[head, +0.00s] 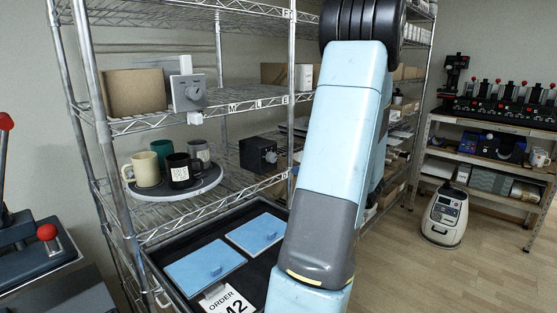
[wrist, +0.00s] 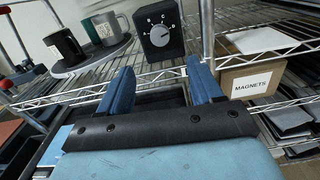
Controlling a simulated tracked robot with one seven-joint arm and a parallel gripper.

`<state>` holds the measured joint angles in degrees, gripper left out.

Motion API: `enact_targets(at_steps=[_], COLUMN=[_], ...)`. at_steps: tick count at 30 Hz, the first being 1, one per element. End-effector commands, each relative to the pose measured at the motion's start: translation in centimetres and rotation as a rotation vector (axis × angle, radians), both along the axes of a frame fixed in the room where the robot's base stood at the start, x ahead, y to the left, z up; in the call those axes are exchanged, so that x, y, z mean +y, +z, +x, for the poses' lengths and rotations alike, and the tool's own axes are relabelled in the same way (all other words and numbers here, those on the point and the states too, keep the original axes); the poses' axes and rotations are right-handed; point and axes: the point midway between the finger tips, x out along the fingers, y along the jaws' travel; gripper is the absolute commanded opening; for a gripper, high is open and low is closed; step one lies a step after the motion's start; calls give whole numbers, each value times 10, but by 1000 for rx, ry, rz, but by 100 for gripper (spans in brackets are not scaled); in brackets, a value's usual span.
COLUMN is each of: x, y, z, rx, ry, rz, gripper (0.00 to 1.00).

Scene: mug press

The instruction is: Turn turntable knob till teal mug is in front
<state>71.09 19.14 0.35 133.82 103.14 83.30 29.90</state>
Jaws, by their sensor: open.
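The round turntable (head: 180,194) stands on the middle shelf at the left in the head view. The teal mug (head: 161,149) is at its back, partly hidden by a cream mug (head: 142,173) at front left. A black mug (head: 183,173) with a white label is at the front; a grey mug (head: 199,149) is at back right. The black knob box (head: 256,154) stands right of the turntable. Its pale dial (wrist: 159,31) with lettered marks shows in the wrist view. My gripper (wrist: 160,67) is open and empty, below and in front of the knob, apart from it.
A black tray with blue lidded boxes (head: 205,267) and an order card (head: 228,303) lies below the turntable shelf. A grey dial box (head: 188,92) stands on the upper shelf. A magnets carton (wrist: 250,82) is right of a shelf post (wrist: 207,30) in the wrist view.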

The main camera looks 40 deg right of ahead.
Motion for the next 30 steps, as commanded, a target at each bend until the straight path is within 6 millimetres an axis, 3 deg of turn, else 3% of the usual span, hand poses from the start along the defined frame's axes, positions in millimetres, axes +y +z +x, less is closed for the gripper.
enact_targets(at_steps=[5, 21, 30], x=[1, 9, 11], y=[0, 0, 0], z=[18, 110, 134], rx=[-1, 0, 1], ry=[1, 3, 0], rz=[2, 1, 1], gripper=[65, 65, 65])
